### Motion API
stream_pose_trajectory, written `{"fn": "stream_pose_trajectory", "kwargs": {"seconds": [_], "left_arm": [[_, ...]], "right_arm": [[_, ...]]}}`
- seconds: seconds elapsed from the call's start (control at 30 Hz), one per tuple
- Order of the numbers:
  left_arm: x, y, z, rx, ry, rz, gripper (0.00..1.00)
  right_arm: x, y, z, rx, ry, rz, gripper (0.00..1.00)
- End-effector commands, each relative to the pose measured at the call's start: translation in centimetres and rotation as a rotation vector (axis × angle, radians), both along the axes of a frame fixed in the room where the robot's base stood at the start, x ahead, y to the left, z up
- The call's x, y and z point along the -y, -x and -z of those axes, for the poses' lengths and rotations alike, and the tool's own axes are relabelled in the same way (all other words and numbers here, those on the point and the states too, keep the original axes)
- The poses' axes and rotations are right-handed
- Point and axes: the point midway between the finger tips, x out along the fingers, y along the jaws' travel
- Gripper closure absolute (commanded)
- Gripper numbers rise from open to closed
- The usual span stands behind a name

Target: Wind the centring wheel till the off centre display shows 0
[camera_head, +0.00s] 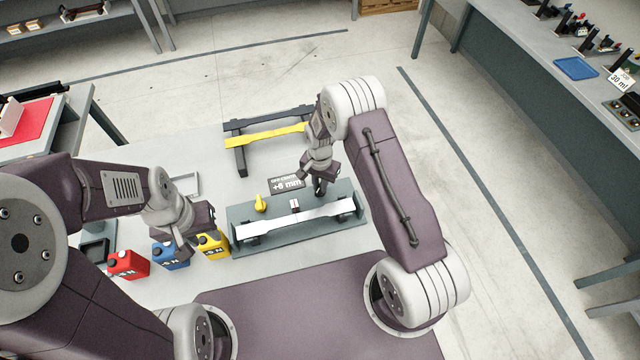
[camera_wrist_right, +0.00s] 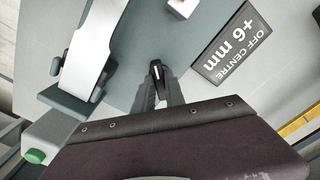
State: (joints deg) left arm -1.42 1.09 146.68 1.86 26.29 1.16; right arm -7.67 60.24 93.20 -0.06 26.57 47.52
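The off centre display (camera_head: 287,183) is a dark panel behind the grey test bench (camera_head: 240,213) and reads +6 mm. It also reads +6 mm in the right wrist view (camera_wrist_right: 234,44). My right gripper (camera_head: 319,187) points down at the bench's back, just right of the display. In the right wrist view its fingers (camera_wrist_right: 157,75) come close together around a small dark part; I cannot tell whether they grip it. The centring wheel cannot be made out clearly and may be hidden by this gripper. My left gripper (camera_head: 184,244) hangs above the coloured weights; its opening is unclear.
A pale beam (camera_head: 295,220) lies across the bench front. A yellow pointed part (camera_head: 260,203) stands left of the display. Red (camera_head: 127,265), blue (camera_head: 170,256) and yellow (camera_head: 213,244) weights stand at left. A yellow-and-black frame (camera_head: 268,136) lies behind.

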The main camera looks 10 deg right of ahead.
Motion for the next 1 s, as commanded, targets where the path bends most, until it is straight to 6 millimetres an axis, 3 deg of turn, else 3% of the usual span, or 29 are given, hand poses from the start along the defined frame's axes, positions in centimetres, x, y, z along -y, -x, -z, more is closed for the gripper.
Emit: {"fn": "stream_pose_trajectory", "kwargs": {"seconds": [0.47, 1.0], "left_arm": [[0.0, 0.0, 0.4, 0.0, 0.0, 0.0, 0.64], [0.0, 0.0, 2.5, 0.0, 0.0, 0.0, 0.64]], "right_arm": [[0.0, -0.1, 0.1, 0.002, -0.001, -0.059, 1.0], [0.0, -0.1, 0.1, 0.003, 0.001, -0.512, 1.0]]}}
